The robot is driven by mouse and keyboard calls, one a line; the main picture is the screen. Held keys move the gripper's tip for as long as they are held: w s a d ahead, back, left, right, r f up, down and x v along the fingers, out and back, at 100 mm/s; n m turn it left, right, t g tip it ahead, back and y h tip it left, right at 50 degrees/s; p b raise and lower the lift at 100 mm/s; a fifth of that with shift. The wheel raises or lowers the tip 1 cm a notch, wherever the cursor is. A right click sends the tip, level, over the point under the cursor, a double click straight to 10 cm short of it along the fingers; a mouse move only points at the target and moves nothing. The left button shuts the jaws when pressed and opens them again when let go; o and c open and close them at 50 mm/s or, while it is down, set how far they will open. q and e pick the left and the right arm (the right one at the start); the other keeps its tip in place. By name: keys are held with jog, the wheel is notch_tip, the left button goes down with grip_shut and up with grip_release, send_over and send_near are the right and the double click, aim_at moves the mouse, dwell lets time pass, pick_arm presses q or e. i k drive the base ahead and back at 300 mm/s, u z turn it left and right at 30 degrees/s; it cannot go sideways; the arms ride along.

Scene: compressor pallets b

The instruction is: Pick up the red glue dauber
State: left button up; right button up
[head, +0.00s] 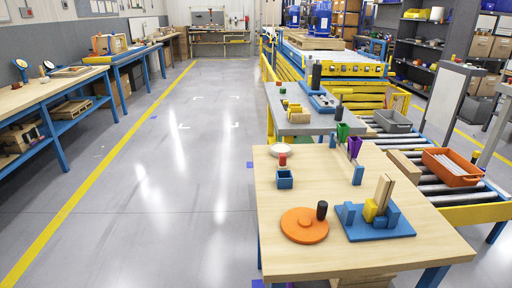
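A small red cylinder (282,160), which looks like the red glue dauber, is at the left of the near wooden table (345,262). It appears just above or behind a small blue open box (285,181); I cannot tell whether it stands in the box or behind it. A white round dish (280,150) is close behind it. Neither of my grippers is in the head view.
An orange disc (303,229) with a black cylinder (321,210) and a blue fixture (376,230) holding blocks stand nearer on the table. Purple and green pieces stand further back. A roller conveyor with an orange bin (450,168) runs right. The floor on the left is clear.

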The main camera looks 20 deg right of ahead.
aim_at(282, 165)
jog(key=u, duration=0.75)
jog(key=i, duration=2.25)
jog(key=z, duration=3.05)
